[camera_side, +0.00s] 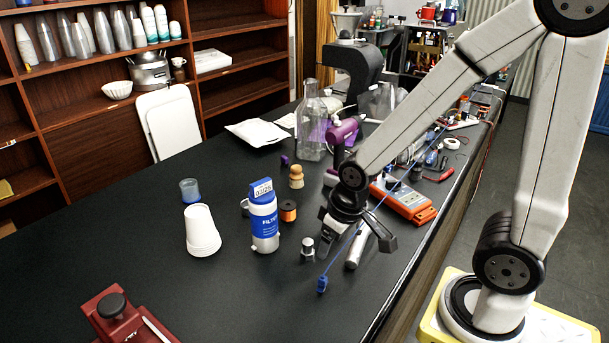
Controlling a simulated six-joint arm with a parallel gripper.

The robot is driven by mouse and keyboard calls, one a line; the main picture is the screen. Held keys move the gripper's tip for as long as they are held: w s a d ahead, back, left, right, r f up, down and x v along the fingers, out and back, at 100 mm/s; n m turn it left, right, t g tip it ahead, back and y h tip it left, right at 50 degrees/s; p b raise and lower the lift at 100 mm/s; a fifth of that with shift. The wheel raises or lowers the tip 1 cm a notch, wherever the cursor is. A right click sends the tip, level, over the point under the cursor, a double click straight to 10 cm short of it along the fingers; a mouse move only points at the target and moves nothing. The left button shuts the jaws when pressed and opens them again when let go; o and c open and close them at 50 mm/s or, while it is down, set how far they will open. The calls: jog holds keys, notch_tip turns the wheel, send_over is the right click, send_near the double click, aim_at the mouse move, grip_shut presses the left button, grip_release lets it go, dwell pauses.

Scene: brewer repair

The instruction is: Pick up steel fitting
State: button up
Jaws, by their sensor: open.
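A small steel fitting (307,248) stands upright on the black table, just left of my gripper in the picture. My gripper (356,246) points down at the table with its two dark fingers spread apart. Its left finger is close to the fitting, but I cannot tell whether they touch. A longer silver cylinder (355,250) shows between the fingers in this view; its upper end is partly hidden. I see nothing held in the jaws.
A blue-and-white filter bottle (263,216), an orange spool (288,211) and stacked white cups (202,231) stand left. A blue-ended cable (321,285) lies in front. An orange meter (403,201) is behind right. The front table is mostly clear beyond a red device (122,318).

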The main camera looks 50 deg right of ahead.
jog(key=shift+r, duration=0.1)
notch_tip(320, 180, up, 4)
jog(key=m+y, duration=1.3)
jog(key=m, duration=0.7)
send_over(312, 240)
jog(key=d, duration=0.5)
jog(key=f, duration=0.9)
jog(key=shift+s+a+f, duration=0.15)
jog(key=shift+s+f, duration=0.05)
jog(key=shift+s, duration=0.05)
jog(key=shift+x, duration=1.3)
jog(key=shift+a, duration=0.15)
